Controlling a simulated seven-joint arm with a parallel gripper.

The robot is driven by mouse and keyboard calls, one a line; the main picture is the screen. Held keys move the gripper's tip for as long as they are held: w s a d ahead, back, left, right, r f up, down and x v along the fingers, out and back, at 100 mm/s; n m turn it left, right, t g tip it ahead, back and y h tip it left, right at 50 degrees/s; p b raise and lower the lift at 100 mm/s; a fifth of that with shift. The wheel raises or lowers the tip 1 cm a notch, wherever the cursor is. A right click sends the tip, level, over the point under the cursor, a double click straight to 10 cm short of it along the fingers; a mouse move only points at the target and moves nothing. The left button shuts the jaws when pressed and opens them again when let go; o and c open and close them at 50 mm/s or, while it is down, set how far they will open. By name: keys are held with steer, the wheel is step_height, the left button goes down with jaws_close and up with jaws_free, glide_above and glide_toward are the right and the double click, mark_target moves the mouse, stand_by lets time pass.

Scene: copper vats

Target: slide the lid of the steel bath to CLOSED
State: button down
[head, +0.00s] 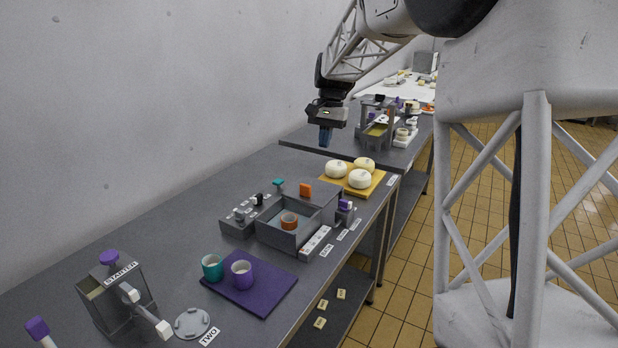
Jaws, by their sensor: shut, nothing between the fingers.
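The steel bath looks to be the grey open-topped box (283,237) at the middle of the near bench. Its flat grey lid (320,196) lies toward the right, with an orange knob (305,190) on it. The left part of the box is uncovered, and an orange-brown ring-shaped item (289,220) shows inside. My gripper (326,143) is shut and empty, pointing down. It hangs above and beyond the box in the picture, apart from the lid. The lettering by the box is too small to read.
A grey block with small knobs (240,218) stands left of the box. A yellow board (378,180) with pale round items lies behind it. Teal (212,267) and purple (242,274) cups stand on a purple mat (262,300). A STARTER container (125,305) stands front left.

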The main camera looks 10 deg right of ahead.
steer(key=w+d+f+m, duration=0.1)
steer(key=w+d+f, duration=0.1)
steer(key=w, duration=0.4)
steer(key=w+d+f+g+y, duration=0.1)
steer(key=w+d+f, duration=0.1)
steer(key=w+f, duration=0.2)
steer(key=w+d+f+m, duration=0.1)
steer(key=w+d+f, duration=0.1)
steer(key=w, duration=0.6)
steer(key=shift+f+m+g, duration=0.3)
steer(key=shift+f, duration=0.3)
glide_toward(314, 194)
steer(key=f, duration=0.2)
steer(key=shift+w+d+f, duration=0.25)
steer(key=shift+d+f, duration=0.05)
steer(key=shift+f, duration=0.05)
steer(key=shift+s+a, duration=1.4)
steer(key=shift+s, duration=0.05)
steer(key=shift+s+a, duration=0.1)
steer(key=s+a, duration=1.1)
steer(key=shift+f, duration=0.15)
steer(key=shift+w+d, duration=0.1)
